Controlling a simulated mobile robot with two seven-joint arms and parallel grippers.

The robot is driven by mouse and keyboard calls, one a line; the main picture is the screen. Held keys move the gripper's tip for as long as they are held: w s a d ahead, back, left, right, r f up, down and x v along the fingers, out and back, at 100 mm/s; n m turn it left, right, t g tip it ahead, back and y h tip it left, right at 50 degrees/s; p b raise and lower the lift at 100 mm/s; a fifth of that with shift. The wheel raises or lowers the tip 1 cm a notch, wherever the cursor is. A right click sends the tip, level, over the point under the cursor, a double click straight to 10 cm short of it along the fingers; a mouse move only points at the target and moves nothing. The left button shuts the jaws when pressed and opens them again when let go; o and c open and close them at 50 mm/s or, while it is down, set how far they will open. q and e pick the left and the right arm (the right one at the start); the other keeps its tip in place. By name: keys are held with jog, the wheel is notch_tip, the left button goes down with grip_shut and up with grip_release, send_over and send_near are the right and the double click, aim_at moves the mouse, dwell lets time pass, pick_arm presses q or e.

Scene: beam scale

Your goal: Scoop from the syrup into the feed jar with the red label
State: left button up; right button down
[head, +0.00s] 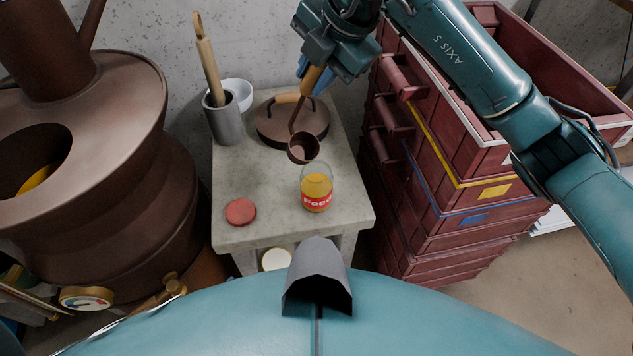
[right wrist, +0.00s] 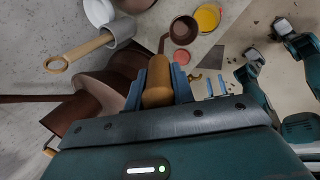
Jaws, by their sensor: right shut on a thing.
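My right gripper (head: 314,72) is shut on the wooden handle of a brown ladle (head: 303,148). The handle also shows between the fingers in the right wrist view (right wrist: 157,82). The ladle's cup hangs just behind the jar's rim in the picture; its inside looks brown, with no yellow visible. The glass feed jar (head: 316,187) stands open and upright on the stand, with a red label and yellow content. Yellow stuff, perhaps the syrup (head: 36,180), shows through the opening of the big brown vessel (head: 120,110). Part of my left arm shows in the right wrist view; its jaws are unclear.
On the concrete stand (head: 275,220) are a red lid (head: 240,211), a brown round lid with wooden handle (head: 290,125), a grey crock (head: 225,124) with a wooden utensil, and a white bowl (head: 240,92). Stacked dark red crates (head: 440,200) stand close on the right.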

jog(key=c, duration=1.7)
grip_release()
grip_shut()
jog(key=shift+r+p, duration=0.75)
jog(key=shift+r, duration=2.8)
